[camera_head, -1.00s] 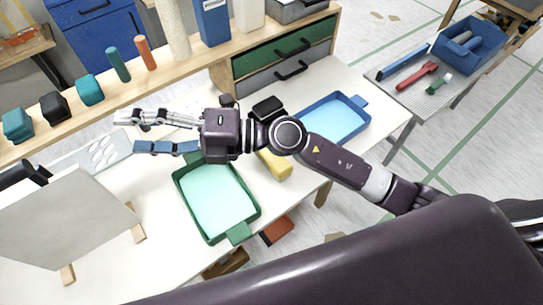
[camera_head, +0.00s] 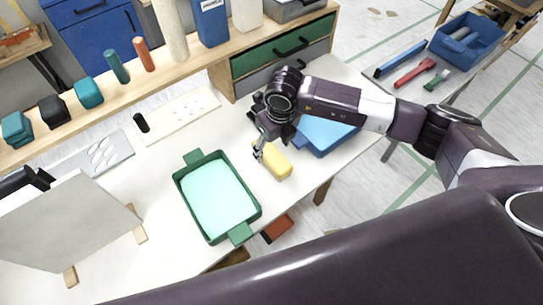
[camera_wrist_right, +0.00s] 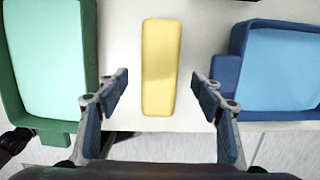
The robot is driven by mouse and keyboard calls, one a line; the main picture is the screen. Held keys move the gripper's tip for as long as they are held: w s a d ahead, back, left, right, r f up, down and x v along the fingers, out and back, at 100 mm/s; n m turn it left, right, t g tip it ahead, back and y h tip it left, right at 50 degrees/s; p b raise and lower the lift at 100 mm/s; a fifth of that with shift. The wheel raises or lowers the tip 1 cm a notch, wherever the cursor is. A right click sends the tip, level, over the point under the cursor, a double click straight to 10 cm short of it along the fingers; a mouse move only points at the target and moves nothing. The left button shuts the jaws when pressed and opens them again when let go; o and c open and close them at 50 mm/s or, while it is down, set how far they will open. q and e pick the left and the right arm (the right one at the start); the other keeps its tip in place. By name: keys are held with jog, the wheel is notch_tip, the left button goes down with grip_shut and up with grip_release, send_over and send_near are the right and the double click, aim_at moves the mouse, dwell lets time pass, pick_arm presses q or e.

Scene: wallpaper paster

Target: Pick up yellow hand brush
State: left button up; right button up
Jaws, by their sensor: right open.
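The yellow hand brush (camera_head: 275,163) lies on the white table between the green tray and the blue tray. In the right wrist view it is a plain yellow block (camera_wrist_right: 161,66), standing lengthwise in the picture. My right gripper (camera_head: 262,150) points down over it and partly hides it in the head view. In the wrist view the two fingers of my right gripper (camera_wrist_right: 158,88) are wide apart, one on each side of the block, with clear gaps to it. The gripper is open and empty. My left gripper is not in view.
The green tray (camera_head: 178,190) stands to the left of the brush and the blue tray (camera_head: 325,147) to its right, both close. A wooden shelf (camera_head: 205,62) runs behind. The table's front edge is near the brush. A grey board (camera_head: 65,220) leans at left.

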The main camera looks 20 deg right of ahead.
aim_at(272, 153)
notch_tip(272, 153, down, 4)
jog(key=shift+w+r+p, duration=0.15)
jog(key=shift+r+p, duration=0.05)
jog(key=shift+p, duration=0.5)
jog(key=shift+w+a+f, duration=0.1)
jog(key=shift+f, duration=0.45)
jog(key=c, duration=1.3)
jog(key=shift+r, duration=0.1)
jog(key=shift+c, duration=0.2)
notch_tip(272, 153, up, 20)
jog(key=b, duration=0.4)
